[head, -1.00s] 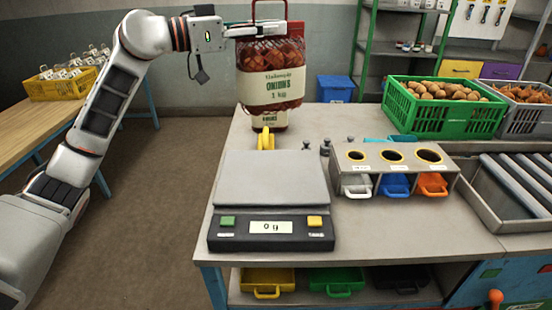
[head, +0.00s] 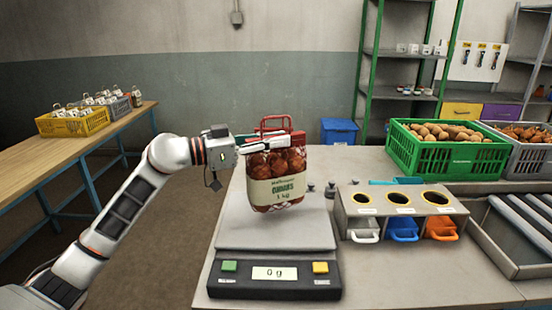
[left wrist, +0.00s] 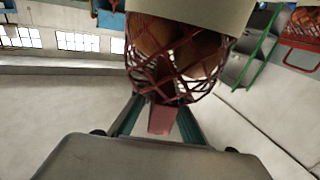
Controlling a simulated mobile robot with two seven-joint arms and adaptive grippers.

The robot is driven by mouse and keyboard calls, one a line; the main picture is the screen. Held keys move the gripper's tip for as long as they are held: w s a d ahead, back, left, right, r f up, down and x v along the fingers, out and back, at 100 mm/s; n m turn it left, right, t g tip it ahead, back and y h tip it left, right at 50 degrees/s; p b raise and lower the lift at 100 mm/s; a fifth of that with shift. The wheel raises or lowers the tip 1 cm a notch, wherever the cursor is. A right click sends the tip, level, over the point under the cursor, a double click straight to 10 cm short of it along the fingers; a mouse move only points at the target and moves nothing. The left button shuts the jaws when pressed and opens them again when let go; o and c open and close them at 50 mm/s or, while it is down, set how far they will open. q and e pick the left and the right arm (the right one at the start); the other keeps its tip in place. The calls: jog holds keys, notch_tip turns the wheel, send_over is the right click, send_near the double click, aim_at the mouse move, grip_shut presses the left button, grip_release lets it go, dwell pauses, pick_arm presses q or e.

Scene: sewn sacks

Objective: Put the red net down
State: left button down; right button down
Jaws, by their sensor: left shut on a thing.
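The red net (head: 276,165) is full of onions and has a cream label reading onions, 1 kg, and a red handle at its top. My left gripper (head: 270,143) is shut on its top and holds it, slightly tilted, over the scale (head: 240,233). The scale's display reads 0 g. In the left wrist view, the net (left wrist: 180,60) shows beyond the fingers, with a red strip between the fingertips (left wrist: 160,118). The gap between the net's bottom and the plate is hard to judge. My right gripper is not in view.
A holder (head: 400,205) with white, blue and orange scoops stands right of the scale, with small dark weights (head: 330,190) between. A green crate of potatoes (head: 440,150) is behind. A yellow crate (head: 72,122) stands on the wooden table at left.

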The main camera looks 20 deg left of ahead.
aim_at(276, 156)
pick_arm(q)
jog(key=shift+f+b, duration=0.35)
jog(key=shift+f, duration=1.7)
jog(key=shift+r, duration=0.1)
jog(key=c, duration=2)
grip_release()
jog(key=shift+f, duration=0.25)
